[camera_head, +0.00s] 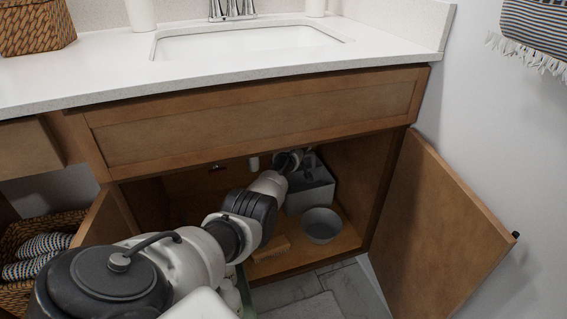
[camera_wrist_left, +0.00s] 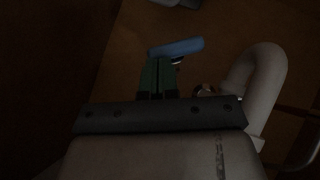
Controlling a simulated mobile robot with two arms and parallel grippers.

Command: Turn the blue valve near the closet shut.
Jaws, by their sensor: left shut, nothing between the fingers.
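The blue valve handle (camera_wrist_left: 176,47) shows in the dim left wrist view as a short bar lying nearly level, slightly raised at its right end. My left gripper (camera_wrist_left: 161,62) is shut, with its green fingers together just below the handle. The fingertips overlap the handle's lower edge in the picture; I cannot tell whether they touch it. In the head view my left arm reaches into the open cabinet under the sink, and its gripper and the valve handle cannot be made out there. My right gripper is not in view.
A thick pale curved pipe (camera_wrist_left: 265,85) is right of the gripper. In the cabinet are a grey box (camera_head: 312,188), a grey bowl (camera_head: 321,226) and a wooden block (camera_head: 270,248). The right cabinet door (camera_head: 440,228) stands open. A wicker basket (camera_head: 45,225) is at left.

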